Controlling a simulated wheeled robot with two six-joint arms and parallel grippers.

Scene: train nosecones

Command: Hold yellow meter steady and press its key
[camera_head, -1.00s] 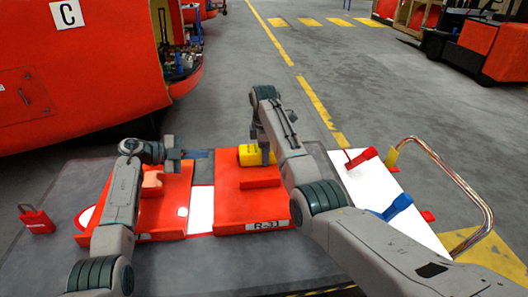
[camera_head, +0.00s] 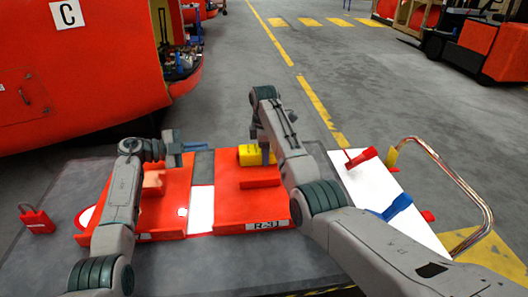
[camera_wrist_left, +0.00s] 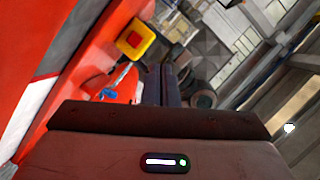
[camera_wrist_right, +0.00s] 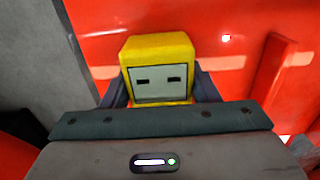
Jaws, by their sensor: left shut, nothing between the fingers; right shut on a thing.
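The yellow meter (camera_head: 250,155) stands at the far edge of the right red panel. My right gripper (camera_head: 264,158) is shut on it. In the right wrist view the meter (camera_wrist_right: 160,50) sits between the fingers and shows a grey face with two dark slots. In the left wrist view the meter shows a red square key (camera_wrist_left: 134,39) on a yellow face. My left gripper (camera_head: 205,147) is shut and empty, left of the meter, its fingers pointing right towards it. A gap remains between the fingertips and the meter.
The red panels (camera_head: 240,205) lie on a grey table (camera_head: 60,255) with a white strip between them. A red padlock-like piece (camera_head: 37,219) is at left. A white board (camera_head: 355,185) with red and blue pieces (camera_head: 397,206) is at right, beside a metal rail (camera_head: 470,195).

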